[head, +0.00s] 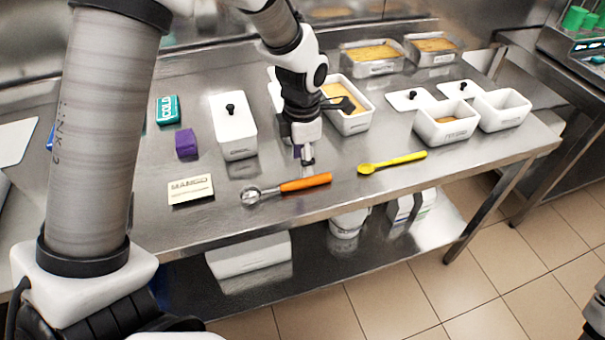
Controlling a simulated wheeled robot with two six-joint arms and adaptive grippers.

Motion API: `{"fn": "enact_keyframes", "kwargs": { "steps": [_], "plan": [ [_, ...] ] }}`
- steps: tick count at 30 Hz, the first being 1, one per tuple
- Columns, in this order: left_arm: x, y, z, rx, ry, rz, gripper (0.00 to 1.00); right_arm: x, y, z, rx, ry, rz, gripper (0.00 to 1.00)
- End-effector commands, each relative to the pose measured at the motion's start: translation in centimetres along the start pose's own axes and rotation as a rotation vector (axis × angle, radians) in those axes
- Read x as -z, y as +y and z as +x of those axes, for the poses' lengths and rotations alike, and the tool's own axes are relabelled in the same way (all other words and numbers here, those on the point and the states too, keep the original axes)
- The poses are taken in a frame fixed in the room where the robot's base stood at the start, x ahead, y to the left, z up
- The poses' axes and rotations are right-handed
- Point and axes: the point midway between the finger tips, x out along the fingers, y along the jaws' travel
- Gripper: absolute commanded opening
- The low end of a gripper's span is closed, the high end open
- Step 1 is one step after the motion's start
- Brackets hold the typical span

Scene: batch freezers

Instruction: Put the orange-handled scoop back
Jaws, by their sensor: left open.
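The orange-handled scoop (305,183) lies flat on the steel table near its front edge. Its round metal head points left and its orange handle points right. My left gripper (307,163) hangs just above and behind the handle, fingers pointing down. It is open and holds nothing, and a small gap shows between it and the handle. My right gripper is not in view.
A yellow spoon (392,162) lies right of the scoop. A mango label card (190,189), a purple block (186,143) and a lidded white container (233,126) stand left. Open white tubs (447,133) stand right. The table front between scoop and spoon is clear.

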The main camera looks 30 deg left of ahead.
Motion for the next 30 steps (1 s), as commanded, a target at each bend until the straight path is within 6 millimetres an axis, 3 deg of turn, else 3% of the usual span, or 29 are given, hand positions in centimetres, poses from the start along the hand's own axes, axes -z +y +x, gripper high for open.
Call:
{"fn": "enact_keyframes", "kwargs": {
  "steps": [4,9,30],
  "plan": [
    [0.0,0.0,-3.5,-0.002,-0.003,-0.001,0.47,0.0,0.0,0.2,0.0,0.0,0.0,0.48],
    [0.0,0.0,-5.4,0.0,0.0,0.0,0.47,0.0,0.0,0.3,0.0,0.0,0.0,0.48],
    [0.0,0.0,-5.5,0.0,0.001,0.0,0.47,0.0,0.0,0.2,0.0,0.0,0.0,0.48]
  ]
}}
